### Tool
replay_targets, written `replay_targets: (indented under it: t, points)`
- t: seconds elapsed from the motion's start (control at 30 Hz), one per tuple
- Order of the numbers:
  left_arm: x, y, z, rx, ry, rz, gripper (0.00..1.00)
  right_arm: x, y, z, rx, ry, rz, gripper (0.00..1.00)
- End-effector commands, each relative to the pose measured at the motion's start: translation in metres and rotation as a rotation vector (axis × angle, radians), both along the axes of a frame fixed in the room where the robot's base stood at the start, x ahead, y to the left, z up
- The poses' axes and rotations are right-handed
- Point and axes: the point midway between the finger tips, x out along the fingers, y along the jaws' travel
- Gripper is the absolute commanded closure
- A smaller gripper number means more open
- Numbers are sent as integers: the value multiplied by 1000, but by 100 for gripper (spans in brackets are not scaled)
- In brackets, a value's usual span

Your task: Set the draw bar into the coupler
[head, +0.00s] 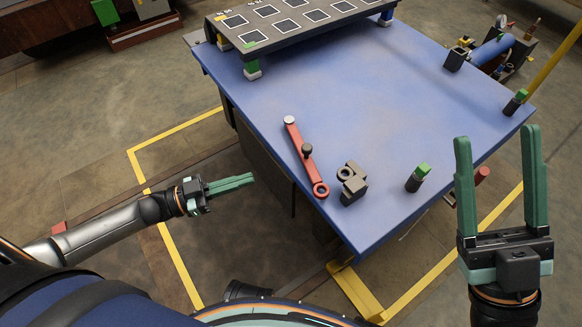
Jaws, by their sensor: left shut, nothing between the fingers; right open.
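The red draw bar (299,149) lies on the blue table near its left edge. It has a pale round end at the top, a dark knob along its length and a ring at its lower end. The dark grey coupler (352,186) stands just right of the ring end, apart from it. My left gripper (251,178) is shut and empty, off the table's left side. My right gripper (497,137) is open and empty, fingers pointing up in the picture, at the right front.
The blue table (340,100) is mostly clear in the middle. A dark rack with white-outlined squares (290,22) stands along its back. A green-topped dark post (418,178) is right of the coupler; another (515,102) is at the right edge. A dark open box (456,58) sits at the back right.

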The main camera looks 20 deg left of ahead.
Motion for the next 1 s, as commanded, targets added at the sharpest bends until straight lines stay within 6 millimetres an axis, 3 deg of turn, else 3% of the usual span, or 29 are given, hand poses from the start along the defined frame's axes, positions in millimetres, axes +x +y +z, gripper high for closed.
replay_targets:
  t: [0.1, 0.23, 0.7, 1.0]
  points:
    - [3, 21, -15, 21, 46, 5, 100, 0, 1, -5, -4, 5, 5, 36]
    - [7, 19, -18, 20, 57, 5, 100, 0, 1, -7, -5, 5, 6, 36]
    - [62, -55, -18, 19, 51, 4, 100, 1, 3, -33, -24, 5, -3, 36]
    - [84, -84, -17, 21, 53, 6, 100, 2, 5, -46, -30, 8, -10, 36]
